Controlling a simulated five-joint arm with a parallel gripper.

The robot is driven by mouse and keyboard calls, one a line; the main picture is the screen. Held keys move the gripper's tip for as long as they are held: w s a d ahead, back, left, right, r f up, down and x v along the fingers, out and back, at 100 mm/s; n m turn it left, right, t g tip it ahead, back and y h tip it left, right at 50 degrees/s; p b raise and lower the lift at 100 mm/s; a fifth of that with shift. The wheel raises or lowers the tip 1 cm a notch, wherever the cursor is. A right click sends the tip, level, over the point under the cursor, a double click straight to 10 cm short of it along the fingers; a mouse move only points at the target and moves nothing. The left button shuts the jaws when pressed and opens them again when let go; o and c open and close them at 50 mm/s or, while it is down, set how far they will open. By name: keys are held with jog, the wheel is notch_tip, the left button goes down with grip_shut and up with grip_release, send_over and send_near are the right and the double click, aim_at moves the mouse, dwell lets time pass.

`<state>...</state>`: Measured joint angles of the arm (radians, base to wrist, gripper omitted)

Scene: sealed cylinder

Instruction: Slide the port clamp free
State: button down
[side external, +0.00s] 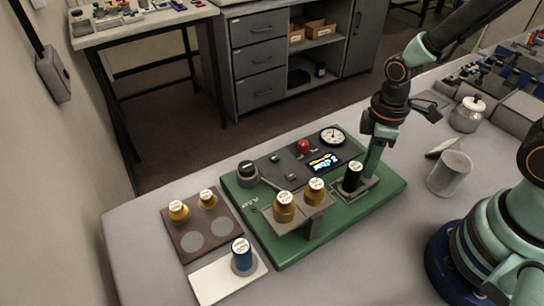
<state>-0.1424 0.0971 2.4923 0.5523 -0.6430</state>
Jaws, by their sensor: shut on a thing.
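A green base (392,193) lies on the table. A black cylinder with a white cap label (352,177) stands upright near its right end. A grey piece at the cylinder's foot, which looks like the port clamp (361,191), lies low against the base. My gripper (371,173) points down just right of the black cylinder, with its fingers shut on the clamp's right end. The fingers hide that end, and I cannot tell whether the clamp still wraps the cylinder.
A dark panel with a red knob (303,146), screen and gauge (333,136) sits behind. A brown tray (189,243), white pad with blue cylinder (242,256) and grey cup (450,174) stand around.

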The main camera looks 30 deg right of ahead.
jog(key=shift+d, duration=0.1)
dwell(0.7)
jog(key=shift+d, duration=2.55)
jog(key=c, duration=0.6)
grip_release()
notch_tip(320, 180, up, 12)
jog(key=shift+r, duration=0.1)
